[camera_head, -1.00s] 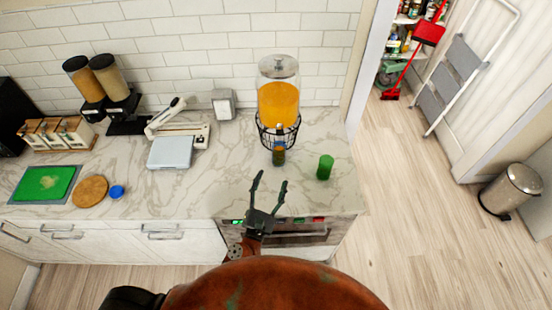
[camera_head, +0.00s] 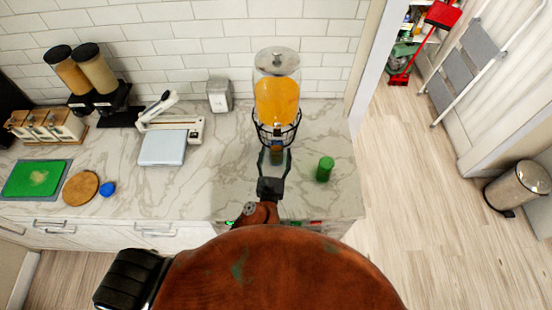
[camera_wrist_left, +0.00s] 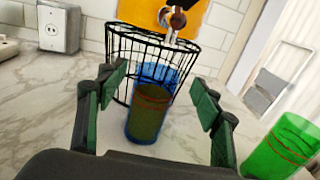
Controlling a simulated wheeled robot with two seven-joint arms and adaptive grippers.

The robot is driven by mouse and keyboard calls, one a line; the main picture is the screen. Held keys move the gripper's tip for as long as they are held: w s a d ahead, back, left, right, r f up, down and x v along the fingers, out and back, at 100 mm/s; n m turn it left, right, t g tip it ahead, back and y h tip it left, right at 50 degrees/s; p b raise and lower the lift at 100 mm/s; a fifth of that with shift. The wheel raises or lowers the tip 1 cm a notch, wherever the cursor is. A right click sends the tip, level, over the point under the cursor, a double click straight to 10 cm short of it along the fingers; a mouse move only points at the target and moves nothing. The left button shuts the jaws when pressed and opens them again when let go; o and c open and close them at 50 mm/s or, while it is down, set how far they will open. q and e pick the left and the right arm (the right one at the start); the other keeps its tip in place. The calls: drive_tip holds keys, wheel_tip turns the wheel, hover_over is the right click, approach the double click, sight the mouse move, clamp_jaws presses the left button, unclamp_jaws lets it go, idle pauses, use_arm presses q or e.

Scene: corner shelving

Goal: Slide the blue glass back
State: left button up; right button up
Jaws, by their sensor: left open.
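The blue glass (camera_head: 277,158) stands upright on the marble counter, just in front of the juice dispenser (camera_head: 277,100). In the left wrist view the see-through blue glass (camera_wrist_left: 150,112) shows a darker, brownish lower part and stands before the black wire stand (camera_wrist_left: 150,52). My left gripper (camera_head: 275,165) is open, with one finger on each side of the glass. In the left wrist view my left gripper (camera_wrist_left: 160,90) shows gaps between both fingers and the glass. My right gripper is not in view.
A green glass (camera_head: 325,169) stands right of my left gripper, near the counter's right end. The tiled wall is behind the dispenser. Bare counter (camera_head: 225,165) lies left of the gripper.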

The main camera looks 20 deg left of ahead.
use_arm(q)
drive_tip(key=w, duration=0.2)
drive_tip(key=shift+w+a, duration=0.3)
drive_tip(key=shift+w, duration=0.05)
drive_tip(key=shift+w+a, duration=0.15)
drive_tip(key=shift+w, duration=0.5)
drive_tip(key=c, duration=1.6)
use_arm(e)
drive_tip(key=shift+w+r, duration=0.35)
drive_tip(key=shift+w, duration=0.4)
use_arm(q)
drive_tip(key=shift+s, duration=0.1)
drive_tip(key=shift+s+d+f, duration=0.1)
drive_tip(key=shift+s+d, duration=0.2)
drive_tip(key=shift+s, duration=0.5)
drive_tip(key=shift+s+d, duration=0.25)
drive_tip(key=shift+s, duration=0.5)
drive_tip(key=shift+s+d, duration=0.3)
drive_tip(key=shift+s, duration=0.7)
drive_tip(key=shift+s+d, duration=0.25)
drive_tip(key=shift+s, duration=0.7)
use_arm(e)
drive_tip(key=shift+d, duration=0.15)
use_arm(q)
drive_tip(key=shift+a, duration=0.1)
